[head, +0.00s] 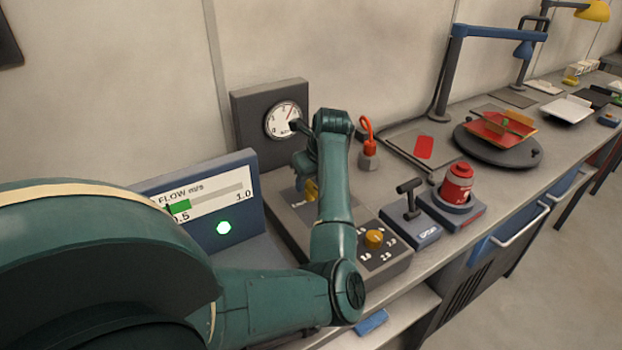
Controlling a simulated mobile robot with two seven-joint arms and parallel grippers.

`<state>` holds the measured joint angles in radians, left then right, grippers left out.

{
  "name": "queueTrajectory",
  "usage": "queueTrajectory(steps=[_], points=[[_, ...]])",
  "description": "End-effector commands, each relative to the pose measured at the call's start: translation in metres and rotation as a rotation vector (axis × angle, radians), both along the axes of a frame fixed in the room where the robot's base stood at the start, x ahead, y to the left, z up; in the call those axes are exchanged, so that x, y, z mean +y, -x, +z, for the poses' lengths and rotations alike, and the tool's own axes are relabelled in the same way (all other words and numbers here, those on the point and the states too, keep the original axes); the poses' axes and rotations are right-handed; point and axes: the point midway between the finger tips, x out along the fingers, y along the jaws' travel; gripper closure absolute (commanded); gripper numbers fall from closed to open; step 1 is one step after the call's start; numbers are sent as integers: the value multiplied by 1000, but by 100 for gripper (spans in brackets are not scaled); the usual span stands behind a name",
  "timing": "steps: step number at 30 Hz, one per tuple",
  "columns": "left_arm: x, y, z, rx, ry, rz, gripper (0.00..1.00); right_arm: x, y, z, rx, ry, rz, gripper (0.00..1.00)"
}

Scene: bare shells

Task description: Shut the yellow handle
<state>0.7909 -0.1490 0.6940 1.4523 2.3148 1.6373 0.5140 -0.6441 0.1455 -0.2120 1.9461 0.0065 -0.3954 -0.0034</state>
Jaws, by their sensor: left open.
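A yellow handle (311,190) stands on the grey panel box (288,208) below the round gauge. My left forearm covers part of it, so I cannot tell its exact position. My left gripper (298,127) is small and dark in the head view, in front of the gauge's lower right edge. It is above the yellow handle in the picture; I see no contact with the handle. The gripper is open, with its fingers partly hidden by my wrist. My right gripper is not in view.
The gauge (283,121) stands at the wall. A yellow-orange dial (374,239) sits on the panel's front right. A black T-handle (410,198), a red can (457,184) and a red-hooked weight (369,158) stand to the right. A flow display (212,197) is at left.

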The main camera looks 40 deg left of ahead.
Motion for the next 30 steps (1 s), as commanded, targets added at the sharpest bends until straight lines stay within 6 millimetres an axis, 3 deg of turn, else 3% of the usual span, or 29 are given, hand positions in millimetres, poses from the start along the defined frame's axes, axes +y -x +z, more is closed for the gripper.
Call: queueTrajectory(steps=[16,30], points=[[0,0,1,0,0,0,100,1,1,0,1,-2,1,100],[-1,1,-1,-1,2,-100,100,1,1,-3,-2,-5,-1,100]])
